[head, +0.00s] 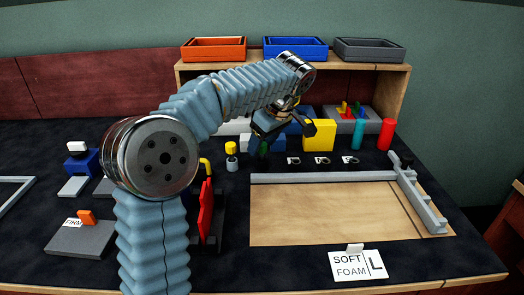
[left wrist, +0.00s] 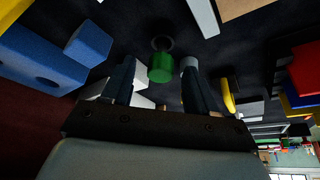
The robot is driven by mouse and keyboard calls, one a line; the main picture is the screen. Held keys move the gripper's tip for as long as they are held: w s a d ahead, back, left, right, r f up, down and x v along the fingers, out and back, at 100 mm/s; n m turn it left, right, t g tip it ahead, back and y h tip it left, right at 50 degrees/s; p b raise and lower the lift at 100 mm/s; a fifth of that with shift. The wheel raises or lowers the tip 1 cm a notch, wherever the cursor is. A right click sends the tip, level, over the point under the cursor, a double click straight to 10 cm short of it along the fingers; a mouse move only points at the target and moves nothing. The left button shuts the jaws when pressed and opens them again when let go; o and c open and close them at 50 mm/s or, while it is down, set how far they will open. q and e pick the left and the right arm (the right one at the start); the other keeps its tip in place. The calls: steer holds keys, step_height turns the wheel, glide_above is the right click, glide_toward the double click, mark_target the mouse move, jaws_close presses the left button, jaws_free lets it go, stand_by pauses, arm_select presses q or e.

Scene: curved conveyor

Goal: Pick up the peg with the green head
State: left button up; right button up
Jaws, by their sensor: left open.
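The peg with the green head shows in the left wrist view as a green cylinder (left wrist: 161,69) with a dark round part behind it. In the head view only a dark green part (head: 264,148) shows under my left gripper (head: 268,133), which hides most of it. My left gripper is open and points down over the peg. In the left wrist view its two fingers (left wrist: 158,78) stand on either side of the green head, with a visible gap on both sides. My right gripper is in neither view.
A yellow-topped peg (head: 231,150) stands left of my gripper, a yellow block (head: 319,136) right of it. Teal (head: 357,134) and red (head: 387,134) cylinders stand further right. Several small rings lie in front. A framed wooden board (head: 330,215) lies nearer. A shelf (head: 390,82) stands behind.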

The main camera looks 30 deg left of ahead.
arm_select(q)
steer(key=shift+w+a+f, duration=0.1)
steer(key=shift+a+f, duration=0.15)
steer(key=shift+f, duration=0.45)
jaws_close()
steer(key=shift+r, duration=0.1)
